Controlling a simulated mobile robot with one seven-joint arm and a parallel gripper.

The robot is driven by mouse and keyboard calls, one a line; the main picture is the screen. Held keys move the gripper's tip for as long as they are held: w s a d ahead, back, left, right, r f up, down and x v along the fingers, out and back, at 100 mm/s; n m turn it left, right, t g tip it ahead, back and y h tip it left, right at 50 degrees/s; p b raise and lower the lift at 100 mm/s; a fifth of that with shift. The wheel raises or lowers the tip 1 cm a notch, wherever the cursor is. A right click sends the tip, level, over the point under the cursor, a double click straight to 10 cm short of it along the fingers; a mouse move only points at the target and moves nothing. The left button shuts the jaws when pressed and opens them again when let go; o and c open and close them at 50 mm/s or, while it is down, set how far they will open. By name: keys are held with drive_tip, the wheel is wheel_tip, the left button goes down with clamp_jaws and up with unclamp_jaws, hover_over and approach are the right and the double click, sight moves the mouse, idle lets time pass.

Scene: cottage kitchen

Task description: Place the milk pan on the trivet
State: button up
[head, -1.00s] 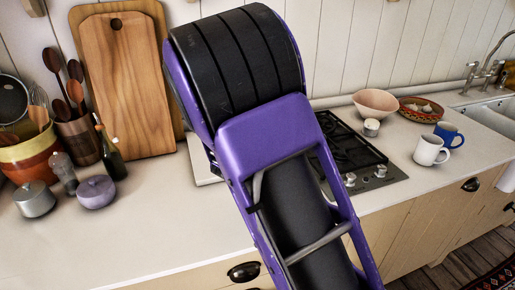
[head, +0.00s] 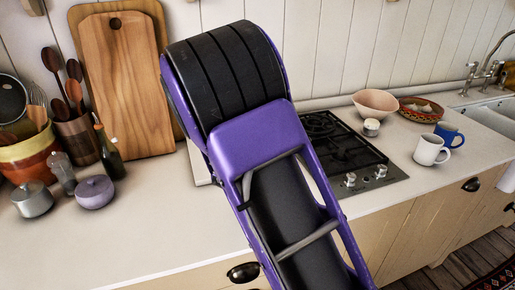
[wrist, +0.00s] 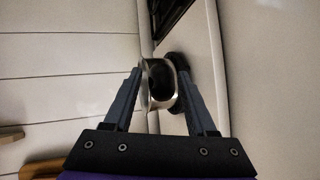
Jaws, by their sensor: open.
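In the wrist view, a small shiny metal vessel with a dark inside, seemingly the milk pan (wrist: 146,84), lies between the fingertips of my gripper (wrist: 160,76). The jaws are open, with one finger on each side of it. I cannot tell whether either finger touches it. A dark round thing, possibly the trivet (wrist: 180,61), shows just behind and right of the metal rim. I cannot tell whether the two touch. In the head view my arm hides my gripper, the vessel and the dark round thing.
The black hob (head: 345,150) is right of my arm, with mugs (head: 430,149), a pink bowl (head: 376,103) and a small pot (head: 371,127) near it. A lidded pan (head: 34,199), purple pot (head: 95,192) and bottle (head: 109,155) stand left. Boards (head: 124,85) lean on the wall. The front-left counter is clear.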

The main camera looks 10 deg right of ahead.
drive_tip(key=shift+r, duration=0.2)
drive_tip(key=p+v, duration=0.1)
drive_tip(key=v, duration=1.1)
drive_tip(key=shift+w+a, duration=0.1)
